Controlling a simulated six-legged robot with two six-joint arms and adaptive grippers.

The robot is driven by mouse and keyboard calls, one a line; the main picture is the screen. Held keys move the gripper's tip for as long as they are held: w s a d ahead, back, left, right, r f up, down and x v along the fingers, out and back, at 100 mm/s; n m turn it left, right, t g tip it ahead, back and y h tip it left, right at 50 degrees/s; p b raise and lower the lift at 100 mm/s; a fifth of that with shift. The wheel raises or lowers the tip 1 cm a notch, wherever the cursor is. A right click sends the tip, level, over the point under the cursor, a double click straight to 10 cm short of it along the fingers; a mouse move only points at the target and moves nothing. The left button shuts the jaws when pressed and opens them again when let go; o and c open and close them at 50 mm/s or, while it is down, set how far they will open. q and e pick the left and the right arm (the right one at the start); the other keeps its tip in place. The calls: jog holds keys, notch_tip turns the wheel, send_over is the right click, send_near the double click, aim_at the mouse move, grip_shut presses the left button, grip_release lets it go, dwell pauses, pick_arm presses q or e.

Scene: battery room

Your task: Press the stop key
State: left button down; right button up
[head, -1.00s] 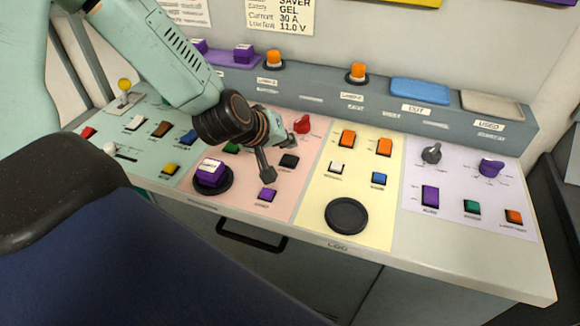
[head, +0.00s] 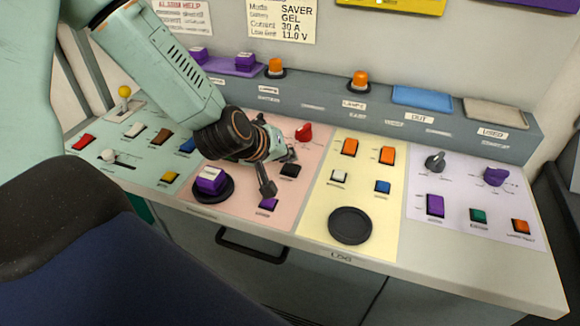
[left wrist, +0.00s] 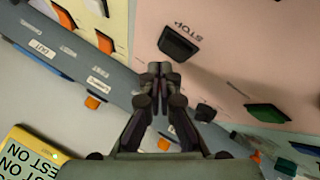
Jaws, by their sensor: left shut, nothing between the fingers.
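The stop key is a black key (head: 290,170) on the pink panel (head: 312,163). In the left wrist view the dark key (left wrist: 178,43) has the word STOP beside it. My left gripper (head: 269,191) is shut and empty, pointing down over the pink panel. In the head view its tip shows just left of the stop key. In the left wrist view the closed fingertips (left wrist: 160,68) appear just below the key, with a small gap in the picture. Whether they touch the panel cannot be told. My right gripper is not in view.
A purple key (head: 268,204) lies just in front of the fingertips. A purple block on a black disc (head: 211,181) is to the left, a red knob (head: 304,132) behind. The yellow panel (head: 322,207) to the right bears orange keys and a black disc.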

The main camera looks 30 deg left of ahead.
pick_arm(q)
jog(key=shift+d, duration=0.2)
jog(key=shift+a, duration=0.15)
dwell(0.3)
jog(key=shift+f+b, duration=0.35)
jog(key=shift+f+b, duration=0.45)
jog(key=shift+f, duration=0.1)
dwell(0.7)
jog(key=shift+r, duration=0.1)
jog(key=shift+r+p, duration=0.85)
jog(key=shift+p, duration=0.2)
